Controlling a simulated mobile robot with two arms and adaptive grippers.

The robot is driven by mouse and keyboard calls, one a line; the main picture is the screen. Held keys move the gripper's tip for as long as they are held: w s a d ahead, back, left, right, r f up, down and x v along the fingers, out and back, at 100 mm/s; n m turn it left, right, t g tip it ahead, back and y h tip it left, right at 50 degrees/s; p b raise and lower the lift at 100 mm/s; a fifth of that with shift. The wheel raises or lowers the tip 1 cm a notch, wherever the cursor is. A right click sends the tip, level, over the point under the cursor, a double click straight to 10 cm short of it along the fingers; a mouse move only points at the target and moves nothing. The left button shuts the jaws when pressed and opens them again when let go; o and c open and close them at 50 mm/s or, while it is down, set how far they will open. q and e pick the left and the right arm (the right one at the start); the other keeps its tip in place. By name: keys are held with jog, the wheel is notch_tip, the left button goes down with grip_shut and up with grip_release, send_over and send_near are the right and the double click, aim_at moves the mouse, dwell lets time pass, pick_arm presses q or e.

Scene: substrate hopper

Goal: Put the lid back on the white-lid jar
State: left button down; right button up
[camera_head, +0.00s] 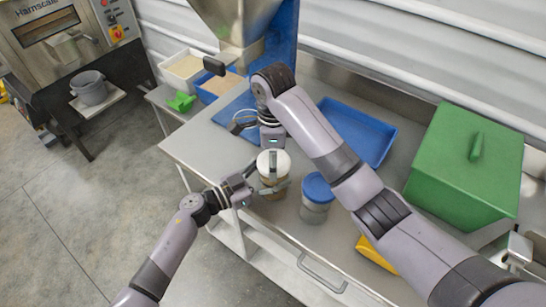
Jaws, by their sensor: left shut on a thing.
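The white-lid jar (271,183), clear with brownish contents, stands near the front edge of the grey bench. My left gripper (268,185) is shut on the jar's body from the left side. The white lid (264,161) is at the jar's mouth; whether it is seated or just above the rim cannot be told. My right gripper (273,152) comes down from above at the lid, with a finger in front of it. Its other finger is hidden, so its grip is unclear.
A blue-lid jar (316,193) stands close to the right, below my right arm. Behind are a blue tray (385,127), a green box (460,160) and the hopper (238,20). A yellow object (374,254) lies at the front edge. White (172,62) and blue bins stand back left.

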pick_arm(q)
jog(key=shift+f, duration=0.1)
pick_arm(e)
jog(key=shift+w+m, duration=0.1)
jog(key=shift+m, duration=0.2)
jog(key=o, duration=1)
jog(key=shift+c, duration=0.2)
jog(key=shift+r, duration=0.65)
notch_tip(320, 180, up, 11)
jog(key=shift+f, duration=0.15)
pick_arm(q)
jog(key=shift+c, duration=1.6)
grip_release()
